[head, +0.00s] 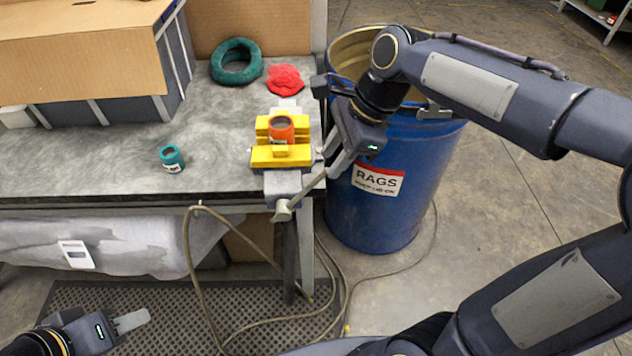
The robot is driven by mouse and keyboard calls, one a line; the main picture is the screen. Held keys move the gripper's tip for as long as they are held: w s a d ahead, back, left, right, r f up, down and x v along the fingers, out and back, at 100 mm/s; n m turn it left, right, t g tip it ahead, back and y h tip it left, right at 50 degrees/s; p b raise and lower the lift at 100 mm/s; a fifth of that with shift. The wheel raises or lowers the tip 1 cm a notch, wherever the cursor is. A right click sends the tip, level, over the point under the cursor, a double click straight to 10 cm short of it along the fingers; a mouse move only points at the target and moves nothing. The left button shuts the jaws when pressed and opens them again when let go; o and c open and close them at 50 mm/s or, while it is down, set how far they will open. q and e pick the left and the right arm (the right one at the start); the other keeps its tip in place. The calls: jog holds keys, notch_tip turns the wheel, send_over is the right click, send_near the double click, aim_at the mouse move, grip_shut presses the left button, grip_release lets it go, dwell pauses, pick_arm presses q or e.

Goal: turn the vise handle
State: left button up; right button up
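The vise has yellow jaws (283,155) and sits at the right front edge of the workbench. An orange cylinder (281,129) stands between the jaws. The grey vise handle (303,195) slants from the screw head below the front jaw up to the right. My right gripper (337,168) comes in from the right, with its fingertips at the upper end of the handle. The fingers and bar overlap, so I cannot tell whether they grip it. My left gripper (130,321) is low at the left, away from the vise, and its fingers look like one plate.
A blue rag drum (377,212) stands right of the bench, close under my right arm. A teal jar (172,159), a red cloth (285,80), a green ring (236,62) and a cardboard box (85,65) are on the bench (110,150). A hose (192,262) hangs below.

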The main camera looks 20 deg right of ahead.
aim_at(322, 172)
jog(key=x, duration=0.8)
jog(key=shift+r, duration=0.1)
grip_shut()
